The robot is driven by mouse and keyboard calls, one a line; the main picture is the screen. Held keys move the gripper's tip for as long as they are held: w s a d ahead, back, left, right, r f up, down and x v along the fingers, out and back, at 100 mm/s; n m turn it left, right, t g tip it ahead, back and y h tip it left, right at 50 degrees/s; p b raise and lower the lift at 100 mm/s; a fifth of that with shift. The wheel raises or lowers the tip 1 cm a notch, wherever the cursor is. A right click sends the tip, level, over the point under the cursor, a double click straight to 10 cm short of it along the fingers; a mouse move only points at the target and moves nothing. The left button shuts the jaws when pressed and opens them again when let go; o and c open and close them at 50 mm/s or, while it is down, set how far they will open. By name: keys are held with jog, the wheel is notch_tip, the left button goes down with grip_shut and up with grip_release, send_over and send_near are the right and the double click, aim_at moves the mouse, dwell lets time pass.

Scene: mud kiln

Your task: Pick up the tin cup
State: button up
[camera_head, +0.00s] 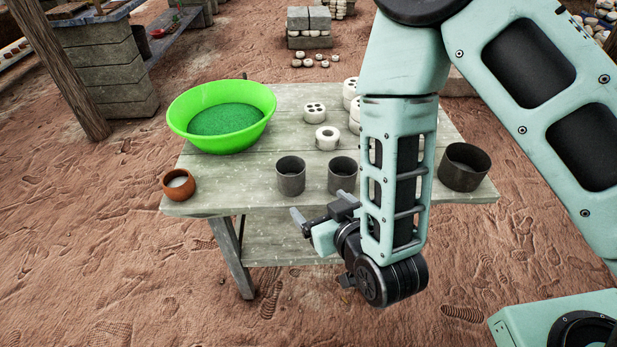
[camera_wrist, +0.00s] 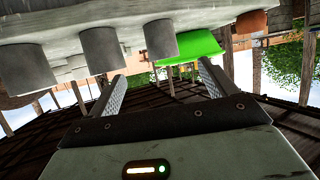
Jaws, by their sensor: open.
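Two small grey metal cups stand upright near the front edge of the table, a left cup (camera_head: 291,178) and a right cup (camera_head: 342,176). A larger, wider dark metal pot (camera_head: 464,167) stands at the table's right end. I cannot tell which one is the tin cup. My gripper (camera_head: 319,208) is open and empty in front of the table edge, just before the two small cups. In the wrist view, which looks upside down, the small cups (camera_wrist: 160,38) (camera_wrist: 103,50) and the wider pot (camera_wrist: 20,70) show beyond my gripper (camera_wrist: 161,78). Nothing is between the fingers.
The wooden table (camera_head: 235,188) also holds a green basin (camera_head: 222,115) with green contents, a small clay pot (camera_head: 179,184) at the left corner, and several white round pieces (camera_head: 327,138) behind the cups. A wooden post (camera_head: 62,70) stands at left. Sandy ground in front is clear.

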jog(key=b, duration=0.1)
send_near(287, 173)
jog(key=shift+w+a+f, duration=0.15)
jog(key=shift+w+f, duration=0.1)
jog(key=shift+w, duration=0.1)
jog(key=shift+x, duration=3.1)
jog(key=c, duration=1.1)
